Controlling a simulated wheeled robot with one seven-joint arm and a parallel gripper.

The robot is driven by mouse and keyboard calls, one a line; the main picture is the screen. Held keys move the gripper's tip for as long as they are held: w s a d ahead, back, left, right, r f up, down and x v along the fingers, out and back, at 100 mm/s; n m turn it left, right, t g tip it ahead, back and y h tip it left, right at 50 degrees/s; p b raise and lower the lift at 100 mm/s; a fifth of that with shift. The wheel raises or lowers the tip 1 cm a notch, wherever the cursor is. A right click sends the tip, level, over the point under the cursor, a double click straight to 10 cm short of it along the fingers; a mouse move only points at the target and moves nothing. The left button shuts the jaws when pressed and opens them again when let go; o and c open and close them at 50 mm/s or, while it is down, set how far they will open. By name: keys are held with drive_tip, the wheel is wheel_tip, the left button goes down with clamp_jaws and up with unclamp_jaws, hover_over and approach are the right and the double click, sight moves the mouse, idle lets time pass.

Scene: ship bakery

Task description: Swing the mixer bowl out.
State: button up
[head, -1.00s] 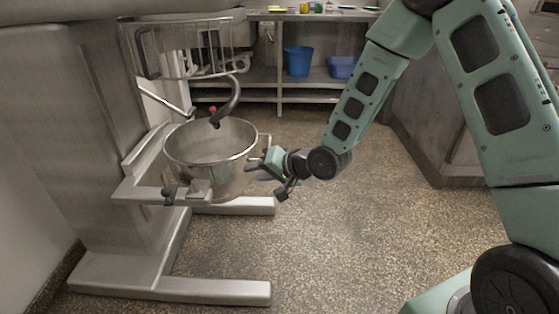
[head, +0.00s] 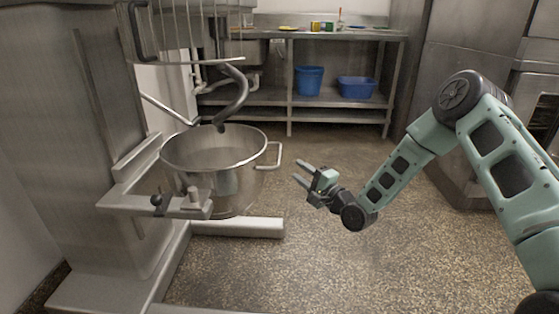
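The mixer bowl (head: 213,160) is a round steel bowl in the head view, left of centre. It sits on the mixer's bowl support (head: 120,200), below the dark curved hook (head: 237,95), with a loop handle (head: 274,156) on its right side. A dark-knobbed clamp (head: 157,200) is on the support's front. My gripper (head: 303,177) is to the right of the bowl, apart from the handle. Its two fingers are spread, pointing left toward the bowl, with nothing between them.
The mixer column (head: 70,150) stands at the left, with its foot (head: 240,228) along the floor. A steel shelf table (head: 330,38) with a blue bucket (head: 309,80) and blue tub (head: 357,87) is at the back.

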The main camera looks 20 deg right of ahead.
sight(279, 155)
drive_tip(key=b+x, duration=0.2)
drive_tip(key=x, duration=0.8)
drive_tip(key=shift+w, duration=0.15)
clamp_jaws()
